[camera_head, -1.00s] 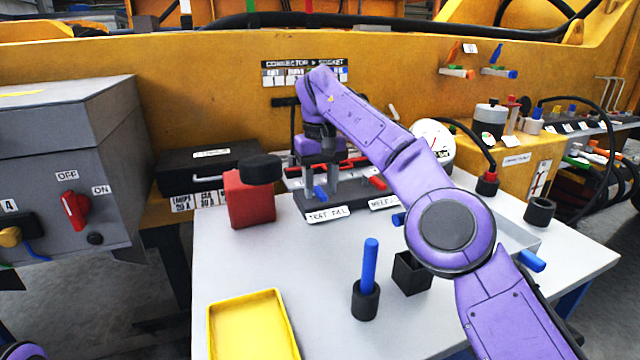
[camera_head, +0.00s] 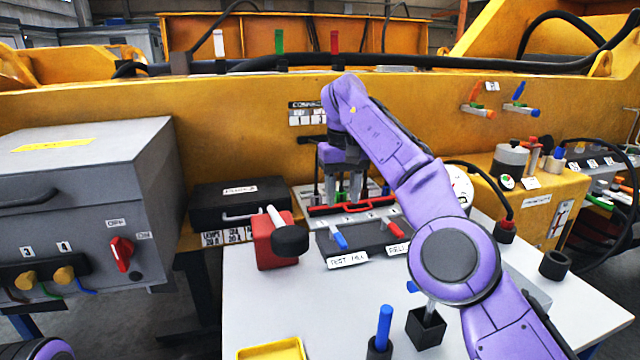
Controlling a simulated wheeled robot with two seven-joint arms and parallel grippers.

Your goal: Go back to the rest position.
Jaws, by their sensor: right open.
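My right gripper (camera_head: 345,192) is open and empty, its two grey fingers pointing down. It appears in front of the far board with a red bar (camera_head: 322,211), near the back of the white table (camera_head: 290,310). I cannot tell how high it is above them. My purple right arm runs from the lower right up to it and hides part of the table. Only a purple piece of my left arm shows at the bottom left corner; the left gripper is out of the picture.
A red block (camera_head: 268,252) with a tilted white rod and black knob (camera_head: 291,240) stands left of the gripper. A black panel (camera_head: 368,240) lies before it. A blue peg (camera_head: 384,326) and black square holder (camera_head: 426,330) stand nearer.

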